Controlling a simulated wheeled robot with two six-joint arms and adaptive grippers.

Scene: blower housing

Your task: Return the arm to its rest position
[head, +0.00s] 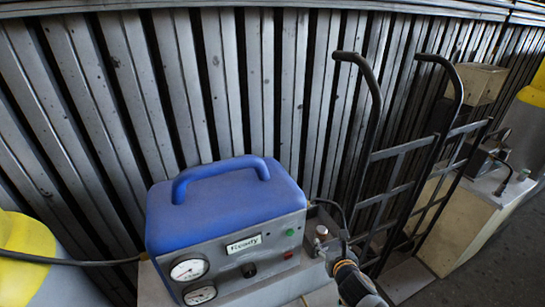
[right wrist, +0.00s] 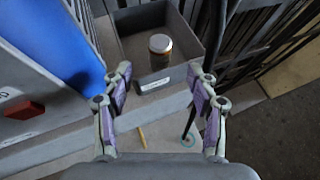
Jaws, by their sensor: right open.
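My right gripper (head: 346,266) is at the lower right of the blue machine in the head view. In the right wrist view my right gripper (right wrist: 161,82) is open, with its two purple-padded fingers well apart and nothing between them. Beyond the fingertips is a grey bin (right wrist: 185,73) with a metal-topped jar (right wrist: 160,48) in it. The jar (head: 321,233) also shows in the head view, just beyond the gripper. My left gripper is not in view.
The blue-topped machine (head: 230,200) with gauges and a "Ready" label stands left of the gripper on a grey bench. A yellow pencil (right wrist: 142,137) lies on the bench. A black hand truck (head: 400,160) stands close on the right, before a ribbed metal wall (head: 240,90).

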